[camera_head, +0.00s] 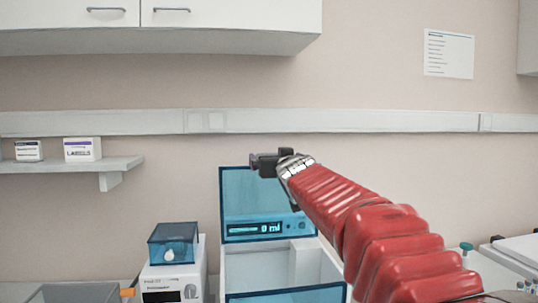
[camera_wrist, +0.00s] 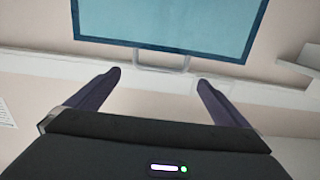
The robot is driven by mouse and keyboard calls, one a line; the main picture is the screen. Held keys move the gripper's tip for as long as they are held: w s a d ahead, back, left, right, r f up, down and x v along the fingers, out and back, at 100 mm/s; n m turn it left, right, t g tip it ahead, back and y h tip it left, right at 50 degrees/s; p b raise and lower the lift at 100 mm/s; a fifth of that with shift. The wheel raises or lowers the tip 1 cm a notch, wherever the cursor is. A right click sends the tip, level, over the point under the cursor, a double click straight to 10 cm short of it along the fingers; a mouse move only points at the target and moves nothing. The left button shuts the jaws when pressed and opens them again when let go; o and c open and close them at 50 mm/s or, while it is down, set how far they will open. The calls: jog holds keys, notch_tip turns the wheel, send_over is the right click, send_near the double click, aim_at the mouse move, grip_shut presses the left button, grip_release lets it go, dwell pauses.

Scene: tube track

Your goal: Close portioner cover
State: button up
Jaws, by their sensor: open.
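The portioner (camera_head: 236,268) is a white box at the bottom centre of the head view. Its blue see-through cover (camera_head: 235,193) stands raised and upright at the back, with a lit "0 ml" display (camera_head: 267,228) near its lower part. My gripper (camera_head: 262,163) is at the cover's top edge. In the wrist view the cover (camera_wrist: 170,22) fills the top, with a pale bar handle (camera_wrist: 162,66) on its edge. My gripper (camera_wrist: 160,78) is open and empty there, its two dark fingers apart on either side of the handle's line. I cannot tell whether they touch it.
A small white device with a blue lid (camera_head: 173,243) stands left of the portioner. A wall shelf (camera_head: 70,165) with two small boxes is further left, and cupboards (camera_head: 160,25) hang above. My red arm hides the portioner's right side. The wall space above the cover is free.

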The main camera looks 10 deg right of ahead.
jog(key=w, duration=1.2)
dwell(0.3)
jog(key=shift+c, duration=0.6)
jog(key=c, duration=1.2)
